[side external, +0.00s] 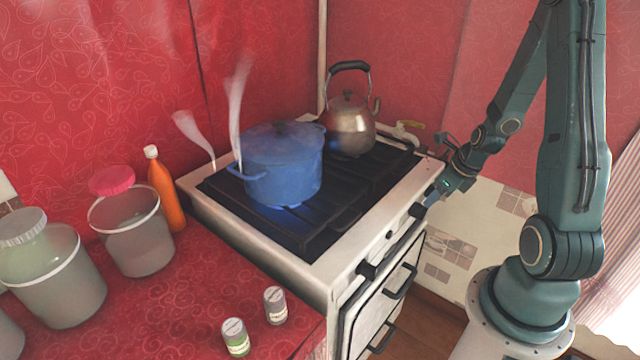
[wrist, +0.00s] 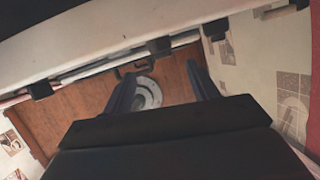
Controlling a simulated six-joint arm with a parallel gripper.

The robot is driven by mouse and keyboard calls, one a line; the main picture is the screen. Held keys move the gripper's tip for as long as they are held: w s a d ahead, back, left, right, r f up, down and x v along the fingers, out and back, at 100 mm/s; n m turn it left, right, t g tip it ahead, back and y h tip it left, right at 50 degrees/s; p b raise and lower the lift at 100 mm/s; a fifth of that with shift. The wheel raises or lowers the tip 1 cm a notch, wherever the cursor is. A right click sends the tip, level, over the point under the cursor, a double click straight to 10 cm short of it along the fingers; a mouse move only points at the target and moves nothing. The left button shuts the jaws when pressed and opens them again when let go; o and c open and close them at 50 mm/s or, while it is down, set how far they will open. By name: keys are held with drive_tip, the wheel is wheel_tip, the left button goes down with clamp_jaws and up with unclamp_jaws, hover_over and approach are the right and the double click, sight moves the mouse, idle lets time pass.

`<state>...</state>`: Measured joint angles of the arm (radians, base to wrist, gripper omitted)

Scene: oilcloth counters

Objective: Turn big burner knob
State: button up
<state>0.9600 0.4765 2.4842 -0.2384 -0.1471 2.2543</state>
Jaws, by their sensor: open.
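The white stove (side external: 270,255) carries dark knobs along its front panel. A near knob (side external: 367,270) is at the left end and a far knob (side external: 418,210) is close to my gripper (side external: 432,198), at the stove's far front corner. In the wrist view my gripper (wrist: 158,75) has its two fingers spread with nothing between them. A dark knob (wrist: 159,45) shows just beyond the fingertips, roughly in line with the gap. Another knob (wrist: 42,89) is at left and one more (wrist: 215,29) at right. I cannot tell which is the big burner knob, or whether a finger touches one.
A steaming blue pot (side external: 283,165) and a metal kettle (side external: 349,125) stand on the stove top. Oven handles (side external: 400,280) stick out below the panel. Jars, an orange bottle (side external: 166,190) and two small shakers stand on the red counter (side external: 190,290).

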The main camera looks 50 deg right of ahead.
drive_tip(key=a+r+n, duration=1.5)
drive_tip(key=r+n, duration=0.3)
drive_tip(key=n, duration=0.3)
drive_tip(key=shift+w+a+r, duration=0.25)
drive_tip(key=shift+w, duration=0.2)
idle(0.4)
drive_tip(key=s+d+f+m+y, duration=0.1)
drive_tip(key=s+d+f+m, duration=0.1)
drive_tip(key=d+f+m, duration=1.2)
drive_tip(key=d+m, duration=0.3)
drive_tip(key=m, duration=0.3)
drive_tip(key=shift+s+f, duration=0.25)
drive_tip(key=shift+f, duration=0.05)
